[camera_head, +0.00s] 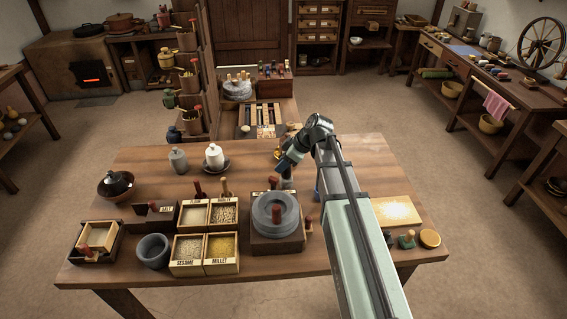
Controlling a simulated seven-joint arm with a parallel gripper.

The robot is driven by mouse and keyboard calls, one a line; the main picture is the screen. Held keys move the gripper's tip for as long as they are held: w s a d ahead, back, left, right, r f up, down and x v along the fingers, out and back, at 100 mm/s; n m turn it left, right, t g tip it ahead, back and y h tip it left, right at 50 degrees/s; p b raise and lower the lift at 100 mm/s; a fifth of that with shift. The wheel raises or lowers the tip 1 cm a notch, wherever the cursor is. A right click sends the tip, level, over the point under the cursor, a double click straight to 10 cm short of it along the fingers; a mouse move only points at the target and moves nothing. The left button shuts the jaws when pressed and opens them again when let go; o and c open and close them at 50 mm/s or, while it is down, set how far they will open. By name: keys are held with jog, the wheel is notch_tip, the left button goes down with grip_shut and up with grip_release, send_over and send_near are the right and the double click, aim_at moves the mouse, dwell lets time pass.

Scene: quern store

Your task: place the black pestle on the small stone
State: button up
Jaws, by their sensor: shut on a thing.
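My gripper (286,179) is above the middle of the wooden table, just behind the round grey stone quern (275,216). It is shut on a small dark thing, which seems to be the black pestle; the fingers and the distance hide most of its shape. The quern sits on a dark wooden base, with a reddish-brown handle standing on it. I cannot tell for certain which piece is the small stone. A grey stone mortar (153,251) stands at the table's front left.
Labelled grain boxes (205,267) stand left of the quern. Small green-based pieces (407,240) and a pale board (396,211) lie right of my arm.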

jog(key=shift+f, duration=0.1)
jog(key=o, duration=1)
jog(key=shift+o, duration=0.2)
jog(key=v, duration=1.2)
